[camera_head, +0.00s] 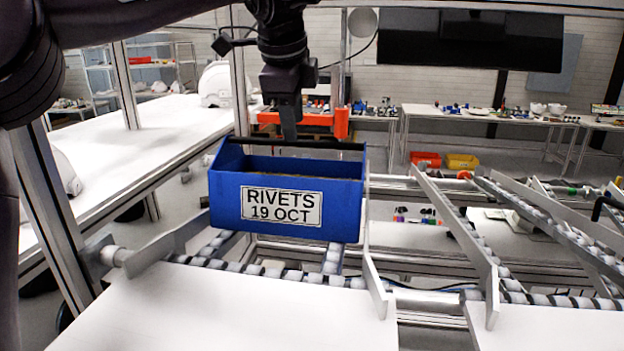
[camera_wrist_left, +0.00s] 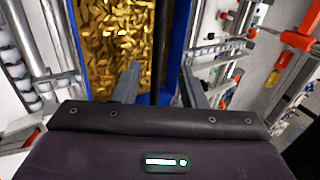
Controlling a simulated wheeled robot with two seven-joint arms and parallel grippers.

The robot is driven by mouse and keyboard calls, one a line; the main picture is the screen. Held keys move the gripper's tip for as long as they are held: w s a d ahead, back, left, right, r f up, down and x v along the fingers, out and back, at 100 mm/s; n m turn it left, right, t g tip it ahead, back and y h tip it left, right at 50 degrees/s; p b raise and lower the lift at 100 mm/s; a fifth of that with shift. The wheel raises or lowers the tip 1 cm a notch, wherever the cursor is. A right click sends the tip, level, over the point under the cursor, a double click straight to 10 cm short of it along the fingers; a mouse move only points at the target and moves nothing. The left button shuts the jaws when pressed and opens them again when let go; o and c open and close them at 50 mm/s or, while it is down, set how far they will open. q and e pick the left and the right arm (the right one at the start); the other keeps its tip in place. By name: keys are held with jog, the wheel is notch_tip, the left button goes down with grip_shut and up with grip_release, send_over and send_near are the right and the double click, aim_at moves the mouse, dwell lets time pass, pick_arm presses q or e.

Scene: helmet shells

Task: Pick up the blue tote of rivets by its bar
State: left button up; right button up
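The blue tote (camera_head: 285,205) with the label "RIVETS 19 OCT" is upright over the roller lane at centre left in the head view. Its dark bar (camera_head: 325,145) runs across the top. In the left wrist view, gold rivets (camera_wrist_left: 112,45) fill the tote and the bar (camera_wrist_left: 163,50) runs between my fingers. My left gripper (camera_head: 290,132) points down over the bar, left of the tote's middle. In the left wrist view, my left gripper (camera_wrist_left: 162,85) is open, with a gap on each side of the bar. My right gripper is not in view.
Metal lane dividers (camera_head: 455,235) and rollers (camera_head: 560,300) lie to the right of the tote. A white table (camera_head: 150,130) with helmet shells stands at the left. A metal upright (camera_head: 239,85) stands close behind the tote. White panels lie in front.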

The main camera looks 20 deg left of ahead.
aim_at(295, 145)
pick_arm(q)
jog(key=x, duration=0.7)
jog(key=shift+a+f, duration=0.3)
jog(key=shift+s+d+r, duration=0.15)
jog(key=shift+s, duration=0.05)
jog(key=c, duration=0.4)
jog(key=shift+w, duration=0.1)
grip_shut()
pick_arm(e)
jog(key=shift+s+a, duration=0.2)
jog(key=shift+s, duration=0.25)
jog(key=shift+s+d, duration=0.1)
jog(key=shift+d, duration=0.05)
